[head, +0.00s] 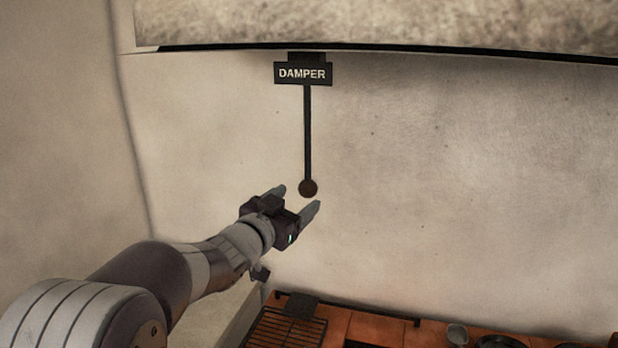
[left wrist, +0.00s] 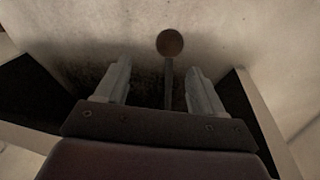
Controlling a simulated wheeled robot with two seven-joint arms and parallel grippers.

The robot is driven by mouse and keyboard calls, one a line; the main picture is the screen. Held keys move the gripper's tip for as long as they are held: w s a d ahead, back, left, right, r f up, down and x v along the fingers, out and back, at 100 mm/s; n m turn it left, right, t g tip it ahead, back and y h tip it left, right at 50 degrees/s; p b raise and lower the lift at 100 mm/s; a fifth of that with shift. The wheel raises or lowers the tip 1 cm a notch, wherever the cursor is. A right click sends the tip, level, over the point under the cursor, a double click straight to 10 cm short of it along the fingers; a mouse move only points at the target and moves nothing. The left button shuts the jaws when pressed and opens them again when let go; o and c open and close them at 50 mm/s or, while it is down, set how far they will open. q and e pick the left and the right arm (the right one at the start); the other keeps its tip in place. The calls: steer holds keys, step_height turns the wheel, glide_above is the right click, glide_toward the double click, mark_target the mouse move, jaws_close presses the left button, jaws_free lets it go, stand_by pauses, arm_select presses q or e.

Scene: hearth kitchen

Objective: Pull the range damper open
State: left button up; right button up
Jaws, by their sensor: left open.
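The range damper is a dark vertical rod (head: 308,135) with a round brown knob (head: 308,188) at its lower end. It hangs below a black plate marked DAMPER (head: 303,74) on the pale wall. My left gripper (head: 297,198) is open and empty, with its fingers to either side of the knob's line in the head view. In the left wrist view the knob (left wrist: 170,43) lies beyond the fingertips, and the rod (left wrist: 169,85) runs between the two fingers. I see no contact. My right gripper is in neither view.
An orange-brown tiled range top (head: 375,329) with a dark grate (head: 285,330) lies below. A small cup (head: 457,333) and a dark pan (head: 499,342) stand on it at the right. A hood edge (head: 400,50) crosses above. The wall right of the rod is bare.

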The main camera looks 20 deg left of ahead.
mark_target(313, 185)
arm_select(q)
steer(key=w+p, duration=0.1)
steer(key=w, duration=0.2)
steer(key=w+p, duration=0.1)
steer(key=w, duration=0.2)
steer(key=w+f+p, duration=0.1)
steer(key=w, duration=0.2)
steer(key=shift+w, duration=0.35)
steer(key=shift+w+d, duration=0.2)
steer(key=shift+w, duration=0.1)
steer(key=shift+d+r, duration=0.15)
steer(key=shift+d, duration=0.15)
steer(key=shift+s+d, duration=0.2)
steer(key=shift+w+a, duration=0.25)
steer(key=shift+w, duration=0.05)
steer(key=shift+c, duration=1.3)
steer(key=shift+f, duration=0.2)
steer(key=c, duration=0.5)
jaws_close()
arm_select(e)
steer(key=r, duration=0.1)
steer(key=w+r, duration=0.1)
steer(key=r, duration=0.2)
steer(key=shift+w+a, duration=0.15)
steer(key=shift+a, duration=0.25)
